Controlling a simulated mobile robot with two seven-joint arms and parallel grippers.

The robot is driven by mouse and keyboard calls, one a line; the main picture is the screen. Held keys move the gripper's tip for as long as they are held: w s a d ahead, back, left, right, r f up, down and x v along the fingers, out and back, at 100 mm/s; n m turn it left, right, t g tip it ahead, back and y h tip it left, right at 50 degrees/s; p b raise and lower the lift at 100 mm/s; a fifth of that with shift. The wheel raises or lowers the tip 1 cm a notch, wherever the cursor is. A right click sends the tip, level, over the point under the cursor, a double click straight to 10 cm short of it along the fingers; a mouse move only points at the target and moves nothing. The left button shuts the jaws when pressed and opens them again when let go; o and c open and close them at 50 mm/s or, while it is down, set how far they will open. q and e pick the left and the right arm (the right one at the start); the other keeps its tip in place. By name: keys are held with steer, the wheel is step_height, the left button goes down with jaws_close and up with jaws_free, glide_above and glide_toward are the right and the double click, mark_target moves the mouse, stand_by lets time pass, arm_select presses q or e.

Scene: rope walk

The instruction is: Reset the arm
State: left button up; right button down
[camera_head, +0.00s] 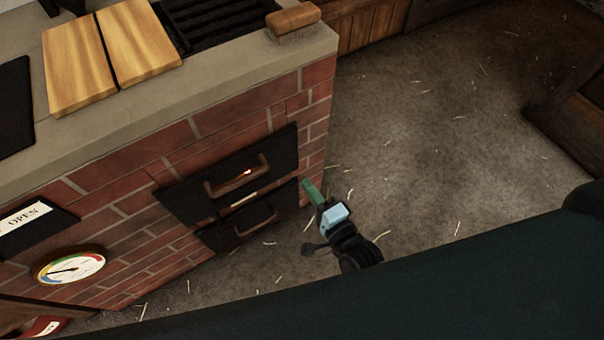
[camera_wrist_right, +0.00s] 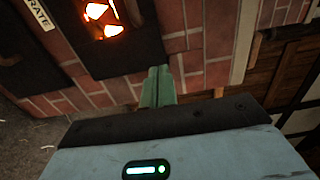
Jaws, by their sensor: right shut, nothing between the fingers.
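My right gripper (camera_head: 309,188) is in the head view, low beside the right end of the brick stove front. Its green fingers are together and hold nothing. In the right wrist view the green fingers (camera_wrist_right: 157,86) also show closed, pointing toward the brick wall beside a dark panel with a bright glowing opening (camera_wrist_right: 101,11). I cannot tell whether the fingertips touch the stove. My left gripper is not in either view.
The brick stove (camera_head: 222,122) has dark doors with handles (camera_head: 236,178), a dial gauge (camera_head: 70,267), and wooden boards (camera_head: 78,65) and a brown block (camera_head: 292,22) on top. Straw-strewn floor (camera_head: 430,150) is open to the right. A wooden piece (camera_head: 575,105) stands at the right edge.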

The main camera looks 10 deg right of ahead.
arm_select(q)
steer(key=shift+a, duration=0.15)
arm_select(e)
steer(key=shift+s+d, duration=0.1)
steer(key=shift+s, duration=0.2)
